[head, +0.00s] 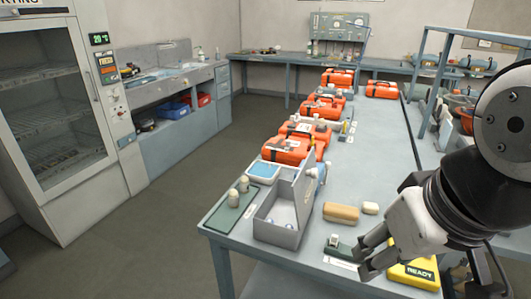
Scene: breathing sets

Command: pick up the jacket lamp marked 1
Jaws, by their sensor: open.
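I cannot pick out the jacket lamp marked 1 for certain, as no number is readable at this size. Two small beige capped items (239,186) stand on a dark green mat (225,222) at the table's near left. A small dark item (335,243) lies by a white label near the front edge. Small pale pieces lie inside a grey open-lidded box (275,236). My gripper (360,260) is open and empty, over the table's near right part, just right of the small dark item and apart from it as far as I can tell.
The long grey table (375,185) carries several orange sets (287,150) in a row, a tan block (341,212), and a smaller cream block (371,208). A yellow READY sign (418,272) is beside my gripper. A shelf frame (424,85) rises at right. The table's middle right is bare.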

